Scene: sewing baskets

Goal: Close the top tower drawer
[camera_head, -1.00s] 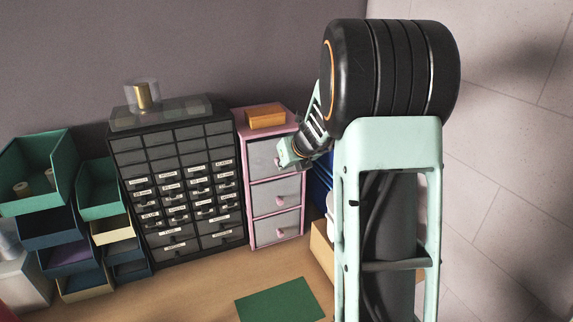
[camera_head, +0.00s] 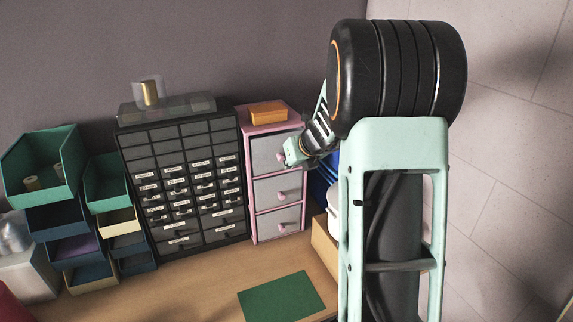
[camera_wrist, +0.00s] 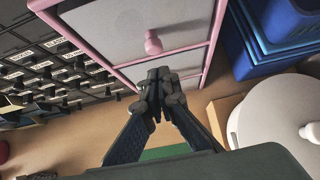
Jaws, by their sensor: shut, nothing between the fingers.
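A pink tower (camera_head: 245,185) with three grey-fronted drawers stands at the back of the table. The top drawer (camera_head: 262,153) sits flush or nearly flush with its frame; any small gap is too fine to tell. Its right part is hidden behind my gripper (camera_head: 289,152), which is at the knob side of the front. In the wrist view a grey drawer front (camera_wrist: 110,25) with a pink knob (camera_wrist: 153,42) lies ahead, and my gripper (camera_wrist: 158,76) is shut and empty, its tips below that knob in the picture. Contact cannot be told.
An orange box (camera_head: 268,112) lies on the tower. A black cabinet of small drawers (camera_head: 180,155) stands close on its left. Blue bins (camera_wrist: 285,40) and a white round container (camera_wrist: 275,120) are on the right. A green mat (camera_head: 282,298) lies in front.

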